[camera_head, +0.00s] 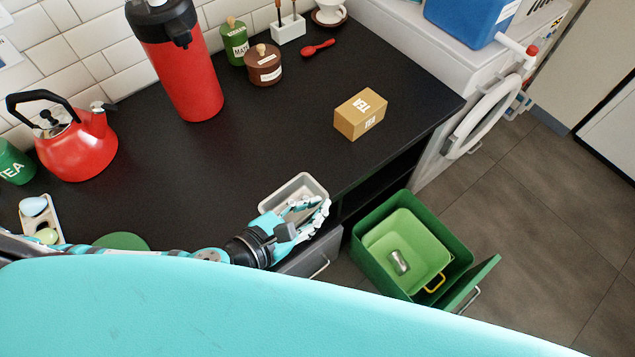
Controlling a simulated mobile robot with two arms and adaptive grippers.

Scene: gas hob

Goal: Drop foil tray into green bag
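The foil tray (294,183) is a small light-grey open tray at the counter's front edge, left of the green bin. My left gripper (312,210) is at the tray, its fingers over the tray's near right part and hiding much of it. I cannot tell whether the fingers are closed on the tray's rim or just lie over it. The green bag (431,242) looks like the light-green liner inside an open dark-green bin (462,253) on the floor, below and right of the tray. A crushed silver can (399,262) lies in it. My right gripper is not in view.
On the dark counter (250,135) stand a red kettle (80,145), a red flask (185,75), a tea box (360,114), a brown pot (264,68) and a red spoon (318,47). A white washing machine (485,118) is behind the bin. The floor at right is clear.

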